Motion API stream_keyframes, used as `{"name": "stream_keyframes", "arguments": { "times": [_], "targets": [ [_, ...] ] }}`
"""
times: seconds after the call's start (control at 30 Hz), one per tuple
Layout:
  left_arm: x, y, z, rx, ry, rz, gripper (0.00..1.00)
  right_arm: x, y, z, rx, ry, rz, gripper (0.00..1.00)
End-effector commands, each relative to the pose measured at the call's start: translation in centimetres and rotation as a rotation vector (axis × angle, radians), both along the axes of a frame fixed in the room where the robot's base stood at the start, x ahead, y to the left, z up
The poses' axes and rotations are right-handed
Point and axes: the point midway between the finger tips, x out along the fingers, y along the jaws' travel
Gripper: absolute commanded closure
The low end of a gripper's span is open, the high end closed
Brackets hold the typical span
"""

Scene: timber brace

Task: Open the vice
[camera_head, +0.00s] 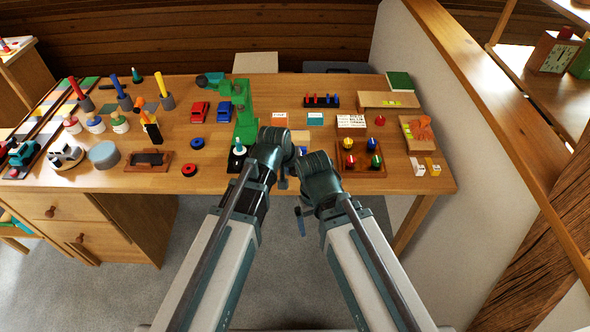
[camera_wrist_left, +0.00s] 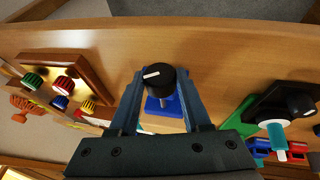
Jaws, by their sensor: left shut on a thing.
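In the left wrist view, a black round knob (camera_wrist_left: 155,78) with a white pointer line sits between the two fingers of my left gripper (camera_wrist_left: 160,92). The gripper is shut on this knob. A silver stem and a blue body (camera_wrist_left: 172,105), which look like the vice, show just beyond the knob. In the head view, my left gripper (camera_head: 283,182) is at the table's front edge, and the arm hides the knob. My right gripper (camera_head: 301,220) hangs low in front of the table edge, apart from the vice; its jaw state is unclear.
A green machine (camera_head: 245,115) stands behind my left arm. A wooden tray with coloured knobs (camera_head: 362,158) is to the right. Red (camera_head: 200,108) and blue toy cars are behind left, with a blue ring (camera_head: 197,143) and a red ring (camera_head: 189,170) nearer.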

Motion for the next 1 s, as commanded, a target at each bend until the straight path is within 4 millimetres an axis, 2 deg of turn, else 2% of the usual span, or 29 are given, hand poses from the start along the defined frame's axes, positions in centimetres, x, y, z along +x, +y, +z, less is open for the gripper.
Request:
{"name": "stream_keyframes", "arguments": {
  "times": [0.3, 0.77, 0.8, 0.93, 1.0],
  "targets": [
    [-0.1, 0.5, -0.5, -0.243, 0.002, 0.003, 1.0, 0.0, 0.0, -2.2, 0.0, 0.0, 0.0, 0.0],
    [-0.1, 0.4, -0.2, -0.292, 0.002, -0.002, 1.0, 0.0, 0.0, -2.3, 0.0, 0.0, 0.0, 0.0],
    [-0.1, 0.4, -0.2, -0.292, 0.002, -0.002, 0.46, 0.0, 0.0, -2.3, 0.0, 0.0, 0.0, 0.0],
    [-0.1, 0.4, -0.2, -0.292, 0.001, -0.001, 0.23, 0.0, 0.0, -2.3, 0.0, 0.0, 0.0, 0.0],
    [-0.1, 0.4, -0.2, -0.292, 0.0, -0.001, 0.22, 0.0, 0.0, -2.3, 0.0, 0.0, 0.0, 0.0]
  ]
}}
